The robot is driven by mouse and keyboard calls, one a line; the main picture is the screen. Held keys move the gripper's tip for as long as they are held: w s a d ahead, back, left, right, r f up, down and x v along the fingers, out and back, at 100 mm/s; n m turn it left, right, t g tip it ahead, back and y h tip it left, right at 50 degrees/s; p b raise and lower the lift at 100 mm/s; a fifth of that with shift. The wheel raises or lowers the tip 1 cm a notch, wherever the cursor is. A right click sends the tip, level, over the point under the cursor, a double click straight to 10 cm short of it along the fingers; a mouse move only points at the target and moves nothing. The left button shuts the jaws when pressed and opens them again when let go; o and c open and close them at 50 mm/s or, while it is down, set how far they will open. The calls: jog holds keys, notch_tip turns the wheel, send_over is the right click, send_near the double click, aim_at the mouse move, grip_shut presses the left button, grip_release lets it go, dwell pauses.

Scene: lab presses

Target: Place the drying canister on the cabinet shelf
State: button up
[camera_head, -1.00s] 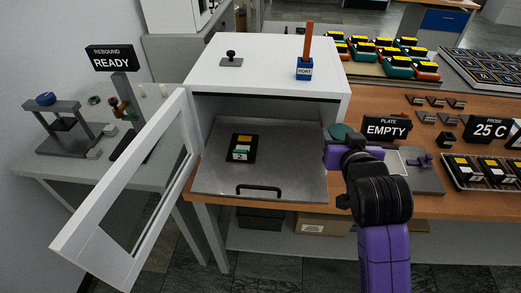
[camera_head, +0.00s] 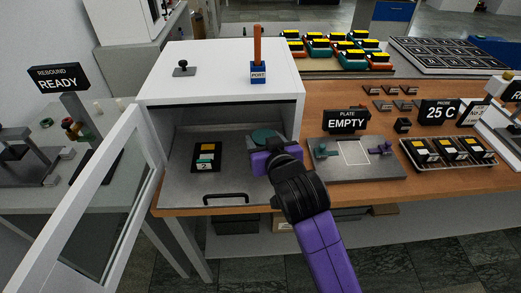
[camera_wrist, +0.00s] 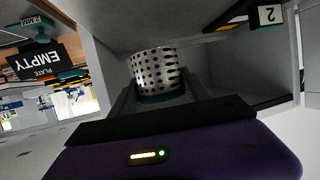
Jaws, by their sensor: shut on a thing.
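The drying canister (camera_wrist: 158,72) is a perforated metal cylinder with a teal end, seen in the wrist view between my fingers. In the head view only its teal round top (camera_head: 266,138) shows, beyond my gripper (camera_head: 275,150). My gripper is shut on the canister and is at the right side of the open white cabinet (camera_head: 220,75). The grey cabinet shelf (camera_head: 180,186) has a handle at its front. The canister is over or on the right part of the shelf; contact with it cannot be told.
The cabinet's glass door (camera_head: 92,215) stands open to the left. A plate fixture (camera_head: 345,170) with an EMPTY sign (camera_head: 345,120) is on the bench to the right.

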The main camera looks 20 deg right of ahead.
jog(key=shift+f, duration=1.9)
jog(key=shift+f, duration=0.1)
jog(key=o, duration=1.5)
jog(key=shift+c, duration=0.2)
jog(key=shift+s, duration=0.1)
jog(key=b+v, duration=0.1)
jog(key=v, duration=1.1)
jog(key=shift+d, duration=0.1)
